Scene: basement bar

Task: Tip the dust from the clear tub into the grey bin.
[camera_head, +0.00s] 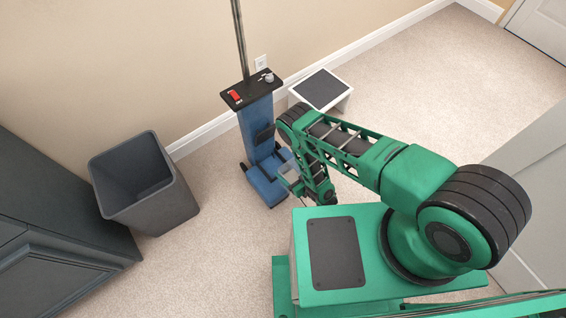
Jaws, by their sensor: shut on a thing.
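The grey bin (145,185) stands open on the carpet at the left, by the wall and a dark cabinet. Its visible inside looks empty. My gripper (297,184) is low beside the blue vacuum cleaner, well to the right of the bin. It is shut on a small see-through thing that looks like the clear tub (287,171), close in front of the vacuum's body. My arm hides part of the tub. I cannot tell whether the tub is free of the vacuum, nor see the dust in it.
The blue upright vacuum cleaner (256,122) has a tall metal pole and a black top with a red switch. A low white stool (335,84) with a dark top stands behind my arm. The dark cabinet (50,215) is at left. Carpet is clear between bin and vacuum.

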